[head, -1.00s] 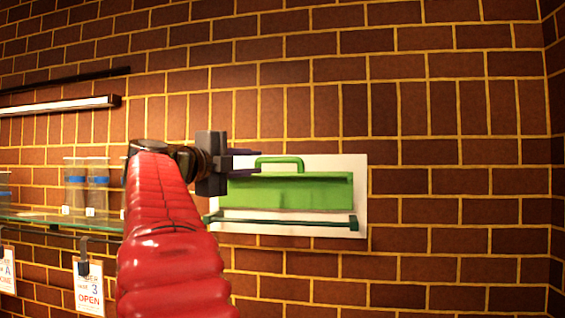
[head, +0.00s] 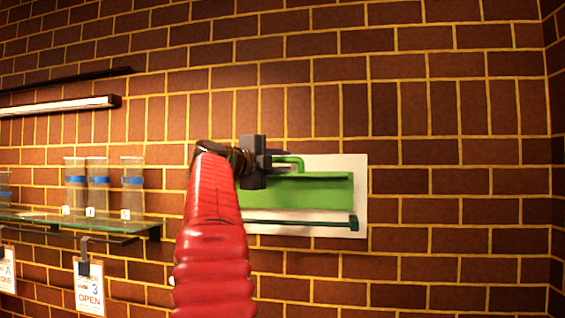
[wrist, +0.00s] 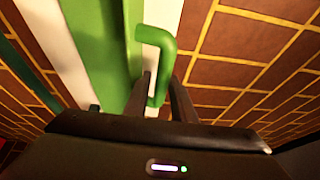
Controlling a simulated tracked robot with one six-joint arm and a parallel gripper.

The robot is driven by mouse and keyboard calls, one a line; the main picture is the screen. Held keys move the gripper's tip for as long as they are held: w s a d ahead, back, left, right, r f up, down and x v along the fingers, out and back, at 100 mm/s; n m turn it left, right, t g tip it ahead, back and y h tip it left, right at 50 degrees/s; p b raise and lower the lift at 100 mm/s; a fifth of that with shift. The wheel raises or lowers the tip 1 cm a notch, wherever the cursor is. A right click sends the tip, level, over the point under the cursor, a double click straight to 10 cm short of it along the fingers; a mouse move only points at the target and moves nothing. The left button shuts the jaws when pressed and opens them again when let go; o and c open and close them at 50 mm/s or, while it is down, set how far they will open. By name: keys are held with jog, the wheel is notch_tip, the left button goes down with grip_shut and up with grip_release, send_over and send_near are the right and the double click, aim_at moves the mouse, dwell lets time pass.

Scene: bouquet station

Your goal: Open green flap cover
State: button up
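The green flap cover (head: 310,194) is on a white plate (head: 346,164) on the brick wall; it also fills the left of the wrist view (wrist: 105,50). Its green loop handle (head: 297,162) sticks up at its top edge. My gripper (head: 280,158) is at the left part of the handle and hides the cover's left end. In the wrist view, my fingers (wrist: 160,88) stand apart, one on each side of the handle bar (wrist: 164,62). I cannot tell whether either finger touches it.
A dark green rod (head: 310,222) runs along the plate below the cover. A glass shelf (head: 60,218) with clear blue-banded cups (head: 132,185) is at the left, with hanging signs (head: 90,294) below. The wall to the right is clear.

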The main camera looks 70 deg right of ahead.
jog(key=shift+s+d, duration=0.1)
jog(key=shift+d, duration=0.15)
jog(key=shift+c, duration=0.3)
grip_shut()
